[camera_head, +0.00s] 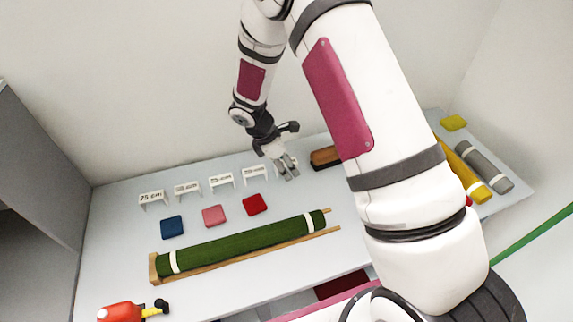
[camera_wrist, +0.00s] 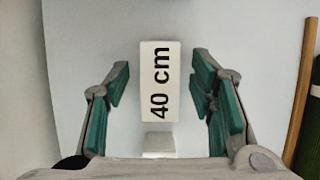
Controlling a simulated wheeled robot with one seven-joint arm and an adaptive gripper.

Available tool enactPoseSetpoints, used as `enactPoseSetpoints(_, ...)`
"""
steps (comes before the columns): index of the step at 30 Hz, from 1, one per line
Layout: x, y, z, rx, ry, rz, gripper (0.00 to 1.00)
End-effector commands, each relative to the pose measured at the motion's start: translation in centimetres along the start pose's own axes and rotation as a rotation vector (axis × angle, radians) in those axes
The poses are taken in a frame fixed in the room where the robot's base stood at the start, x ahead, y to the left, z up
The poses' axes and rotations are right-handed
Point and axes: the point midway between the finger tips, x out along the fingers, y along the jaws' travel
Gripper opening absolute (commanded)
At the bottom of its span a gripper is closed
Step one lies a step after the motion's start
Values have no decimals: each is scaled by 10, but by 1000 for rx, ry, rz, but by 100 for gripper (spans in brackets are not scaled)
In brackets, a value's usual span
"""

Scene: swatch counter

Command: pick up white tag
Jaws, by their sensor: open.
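A white tag (camera_wrist: 151,85) printed "40 cm" lies between my finger pads in the wrist view, with a gap on each side. A small white piece (camera_wrist: 158,144) shows just below it, towards my palm. My gripper (camera_wrist: 160,100) is open, with green pads to the left and right of the tag. In the head view my gripper (camera_head: 288,171) is low over the counter, at the right end of a row of white tags (camera_head: 221,181). The leftmost tag (camera_head: 152,198) reads "75 cm". My fingers partly hide the spot below them there.
Blue (camera_head: 172,227), pink (camera_head: 213,215) and red (camera_head: 254,204) swatches lie in front of the tags. A green roll (camera_head: 240,243) rests on a wooden holder nearer the front. A brown block (camera_head: 325,157) is close right of my gripper. Yellow (camera_head: 468,175) and grey (camera_head: 485,167) rolls lie far right.

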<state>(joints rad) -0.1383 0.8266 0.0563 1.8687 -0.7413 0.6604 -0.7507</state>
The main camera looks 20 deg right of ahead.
Motion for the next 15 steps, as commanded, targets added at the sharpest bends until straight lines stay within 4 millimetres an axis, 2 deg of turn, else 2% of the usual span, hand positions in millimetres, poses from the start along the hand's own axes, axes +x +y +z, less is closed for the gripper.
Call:
enactPoseSetpoints(5,0,0,0,0,0,0,50)
enactPoseSetpoints(10,0,0,0,0,0,0,11)
enactPoseSetpoints(15,0,0,0,0,0,0,10)
